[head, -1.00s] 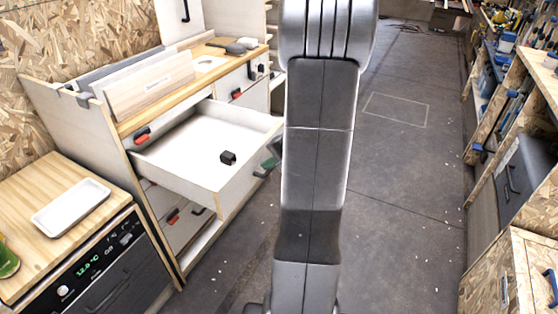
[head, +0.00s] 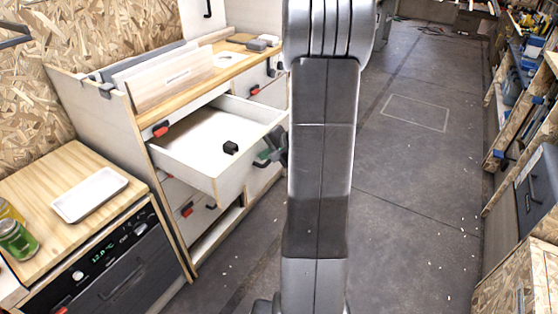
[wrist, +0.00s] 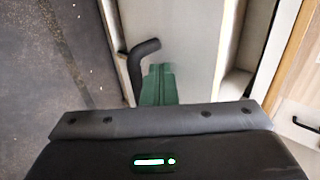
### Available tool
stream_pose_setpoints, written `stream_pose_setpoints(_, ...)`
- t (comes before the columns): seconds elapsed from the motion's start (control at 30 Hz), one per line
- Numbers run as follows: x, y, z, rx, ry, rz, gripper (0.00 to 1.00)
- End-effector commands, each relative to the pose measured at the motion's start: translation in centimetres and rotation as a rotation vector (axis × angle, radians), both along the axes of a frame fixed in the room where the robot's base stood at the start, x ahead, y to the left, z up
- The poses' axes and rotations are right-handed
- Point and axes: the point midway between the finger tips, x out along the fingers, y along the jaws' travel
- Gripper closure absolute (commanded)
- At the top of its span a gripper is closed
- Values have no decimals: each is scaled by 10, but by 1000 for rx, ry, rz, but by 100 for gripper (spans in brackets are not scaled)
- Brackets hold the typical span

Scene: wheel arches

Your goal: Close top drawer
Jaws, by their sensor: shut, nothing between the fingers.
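My gripper (head: 267,154) is at the outer face of the drawer front, partly hidden behind my arm in the head view. In the wrist view its green fingers (wrist: 158,85) are together, with nothing between them. They point at the pale drawer front (wrist: 190,35), right beside the black bar handle (wrist: 138,62), and look to be against or very near the panel. The handle is not gripped.
A wooden counter with a white tray (head: 90,194) and a green can (head: 16,239) is at the left, above a dark oven-like unit (head: 110,262). A lower drawer (head: 190,205) sits under the open one. Shelving lines the right side; the floor (head: 415,170) between is clear.

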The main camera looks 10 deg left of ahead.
Motion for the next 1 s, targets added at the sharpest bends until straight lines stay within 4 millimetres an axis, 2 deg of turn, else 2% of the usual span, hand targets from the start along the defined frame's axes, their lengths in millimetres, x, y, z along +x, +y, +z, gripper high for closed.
stream_pose_setpoints(0.1, 11, 33, -1, 1, -1, 7, 100)
stream_pose_setpoints(0.7, 68, 189, 2, 1, -1, 4, 100)
stream_pose_setpoints(1.0, 89, 246, 2, 0, -1, 2, 100)
